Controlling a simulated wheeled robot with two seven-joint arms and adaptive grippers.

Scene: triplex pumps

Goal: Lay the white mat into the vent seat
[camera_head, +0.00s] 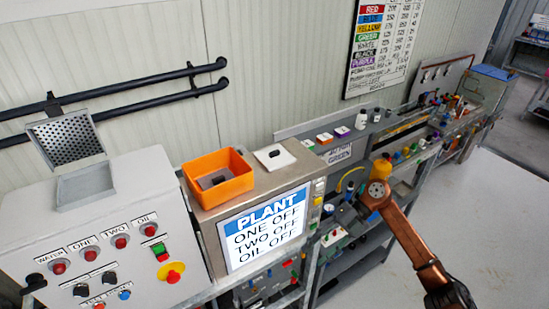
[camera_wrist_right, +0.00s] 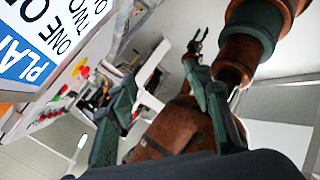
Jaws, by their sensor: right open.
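The white mat (camera_head: 275,156) is a small square with a dark mark in its middle. It lies flat on top of the steel cabinet, right of the orange bin. A shallow grey recess (camera_head: 85,186) on the control box at the left, under a raised perforated panel (camera_head: 66,139), looks like the vent seat; it appears empty. My right gripper (camera_head: 352,200) is right of the cabinet, well apart from the mat. In the wrist view its two dark green fingers (camera_wrist_right: 165,105) are spread with nothing held between them. My left gripper does not show in the head view.
The orange bin (camera_head: 220,179) holds a dark grey piece. The cabinet's front carries a PLANT screen (camera_head: 265,228). Black pipes (camera_head: 140,92) run along the wall behind the control box. A cluttered bench (camera_head: 400,140) extends right; open floor lies beyond it.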

